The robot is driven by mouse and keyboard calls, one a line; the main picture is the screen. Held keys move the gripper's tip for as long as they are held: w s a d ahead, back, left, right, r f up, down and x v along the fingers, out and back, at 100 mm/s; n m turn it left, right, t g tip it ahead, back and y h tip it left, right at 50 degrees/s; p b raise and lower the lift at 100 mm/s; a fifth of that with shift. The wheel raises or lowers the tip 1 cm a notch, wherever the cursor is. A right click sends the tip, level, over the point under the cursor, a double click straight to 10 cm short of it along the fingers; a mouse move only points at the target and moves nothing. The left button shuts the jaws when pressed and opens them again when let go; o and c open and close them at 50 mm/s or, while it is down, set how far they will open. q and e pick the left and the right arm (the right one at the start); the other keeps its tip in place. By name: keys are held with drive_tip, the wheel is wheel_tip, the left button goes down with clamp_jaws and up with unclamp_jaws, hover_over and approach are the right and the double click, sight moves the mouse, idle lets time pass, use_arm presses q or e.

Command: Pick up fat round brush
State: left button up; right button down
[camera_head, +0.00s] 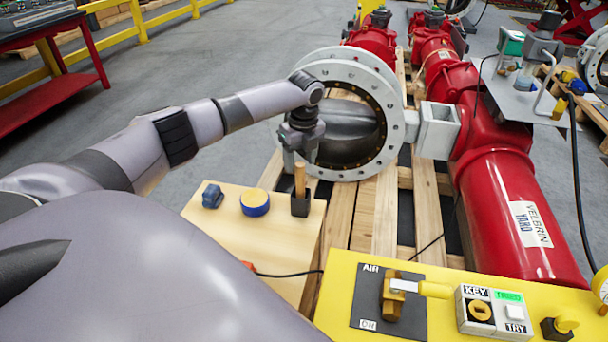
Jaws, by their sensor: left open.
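An upright tan wooden handle (300,178), which looks like the fat round brush, stands in a small dark block-shaped holder (301,206) on the light wooden table (230,237). Its lower end and any bristles are hidden in the holder. My left gripper (301,160) points down just above the handle, with its fingers apart and nothing seen between them. Whether the handle's top reaches between the fingertips is hard to tell. My right gripper is out of view.
A blue-and-yellow round tin (255,202) and a small blue object (212,196) sit left of the holder. A large flanged valve (343,122) stands close behind my gripper. A yellow panel (345,270) with an air lever and key box is at front right.

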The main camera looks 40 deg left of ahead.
sight(300, 175)
use_arm(q)
wheel_tip(300, 175, down, 6)
drive_tip(key=shift+a+r+b, duration=0.1)
drive_tip(key=shift+r+b, duration=0.05)
drive_tip(key=shift+b, duration=0.45)
clamp_jaws()
